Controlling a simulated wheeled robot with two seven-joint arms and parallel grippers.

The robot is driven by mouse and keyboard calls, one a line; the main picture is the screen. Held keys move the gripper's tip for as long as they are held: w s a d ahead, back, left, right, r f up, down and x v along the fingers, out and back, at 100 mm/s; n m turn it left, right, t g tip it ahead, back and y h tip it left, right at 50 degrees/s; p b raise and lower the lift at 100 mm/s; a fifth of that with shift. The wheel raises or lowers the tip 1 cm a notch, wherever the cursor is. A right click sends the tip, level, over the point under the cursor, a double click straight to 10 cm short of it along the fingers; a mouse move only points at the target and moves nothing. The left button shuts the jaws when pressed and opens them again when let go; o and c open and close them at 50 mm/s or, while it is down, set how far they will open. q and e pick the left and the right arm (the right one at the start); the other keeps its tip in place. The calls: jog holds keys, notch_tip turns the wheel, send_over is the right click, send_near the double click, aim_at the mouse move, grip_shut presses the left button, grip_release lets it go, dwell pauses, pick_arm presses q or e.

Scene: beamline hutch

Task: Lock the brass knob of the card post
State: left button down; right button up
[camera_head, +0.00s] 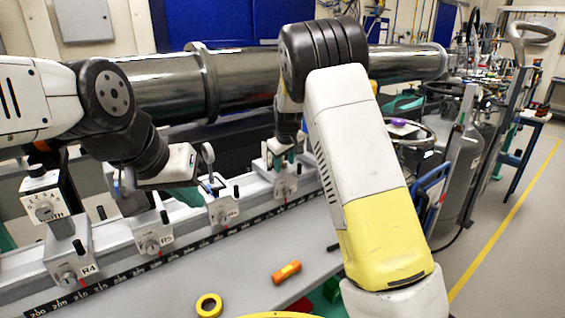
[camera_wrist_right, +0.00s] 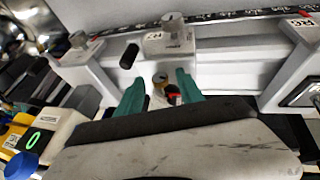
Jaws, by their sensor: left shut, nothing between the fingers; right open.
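In the right wrist view a small brass knob (camera_wrist_right: 160,78) sits between the teal fingers of my right gripper (camera_wrist_right: 159,88), with a bit of red beside it. The fingers are open around the knob, with a gap on each side. In the head view my right gripper (camera_head: 279,158) is over the rail carriage labelled R7 (camera_head: 286,187) and hides the knob and most of the card post. My left gripper (camera_head: 188,198) is shut and empty, above the rail between R5 and R6, beside a round-topped post (camera_head: 208,154).
The white rail carries carriages R4 (camera_head: 70,270), R5 (camera_head: 153,240) and R6 (camera_head: 224,210). An orange cylinder (camera_head: 287,272) and a yellow tape roll (camera_head: 209,305) lie on the bench in front. A steel pipe (camera_head: 245,80) runs behind.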

grip_shut()
jog(key=shift+w+d+f+g+y, duration=0.15)
jog(key=shift+d+g+y, duration=0.15)
jog(key=shift+g+y, duration=0.15)
jog(key=shift+w+d+m+g+y, duration=0.1)
jog(key=shift+m+g+y, duration=0.25)
jog(key=shift+y, duration=0.3)
jog(key=shift+w+d+m+g+y, duration=0.15)
jog(key=shift+g+y, duration=0.25)
jog(key=shift+y, duration=0.2)
jog(key=shift+s+a+g+y, duration=0.1)
jog(key=shift+g+y, duration=0.3)
jog(key=shift+y, duration=0.1)
grip_release()
